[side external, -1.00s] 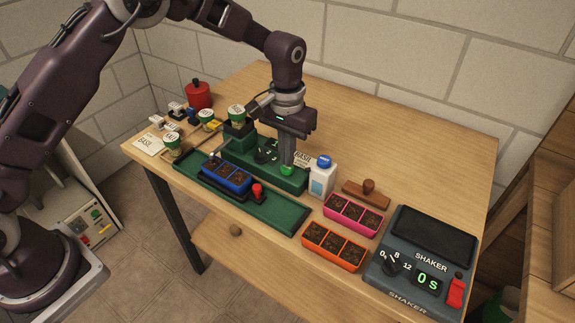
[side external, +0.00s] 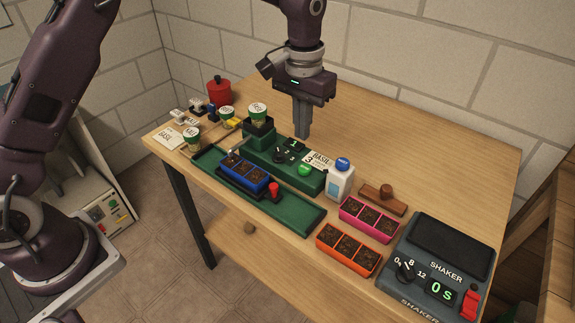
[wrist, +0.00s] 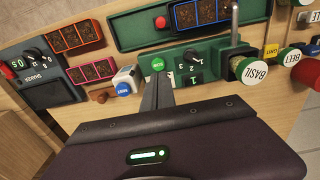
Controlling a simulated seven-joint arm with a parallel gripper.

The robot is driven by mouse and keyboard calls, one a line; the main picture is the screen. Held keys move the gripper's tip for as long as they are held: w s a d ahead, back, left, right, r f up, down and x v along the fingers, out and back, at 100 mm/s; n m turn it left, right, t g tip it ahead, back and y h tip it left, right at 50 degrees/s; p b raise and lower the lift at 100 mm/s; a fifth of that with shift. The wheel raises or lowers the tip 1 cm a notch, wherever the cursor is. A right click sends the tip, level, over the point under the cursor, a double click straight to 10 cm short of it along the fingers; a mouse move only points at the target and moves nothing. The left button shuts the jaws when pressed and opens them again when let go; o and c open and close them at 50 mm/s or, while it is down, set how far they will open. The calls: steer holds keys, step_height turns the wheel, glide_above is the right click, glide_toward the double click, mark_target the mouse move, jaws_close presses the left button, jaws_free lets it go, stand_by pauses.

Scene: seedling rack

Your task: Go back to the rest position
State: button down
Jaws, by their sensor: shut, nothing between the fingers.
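My gripper (side external: 302,136) is shut and empty, pointing down in the air above and behind the green machine (side external: 262,160) in the side view. Its closed fingers also show in the wrist view (wrist: 158,88), with the green button (wrist: 158,64) just past their tips. In the side view the green button (side external: 305,170) is on the machine's right part, clear of the fingers. A card (side external: 318,160) reading BASIL with a 3 stands behind it.
A blue seedling tray (side external: 246,175) sits on the green base. A white bottle (side external: 340,182), pink tray (side external: 369,218), orange tray (side external: 347,249) and shaker (side external: 437,262) stand to the right. Labelled cups and a red pot (side external: 219,91) stand left. The back of the table is clear.

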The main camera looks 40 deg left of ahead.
steer(key=s+a+r+t, duration=0.1)
steer(key=s+a+r, duration=0.2)
steer(key=s+r, duration=0.35)
steer(key=s+a+r+t, duration=0.1)
steer(key=s+a+r, duration=0.2)
steer(key=s+r, duration=0.35)
steer(key=s+a+t, duration=0.1)
steer(key=s, duration=0.8)
steer(key=s+a+t, duration=0.2)
steer(key=s, duration=0.7)
steer(key=shift+s+a, duration=0.2)
steer(key=shift+a, duration=0.05)
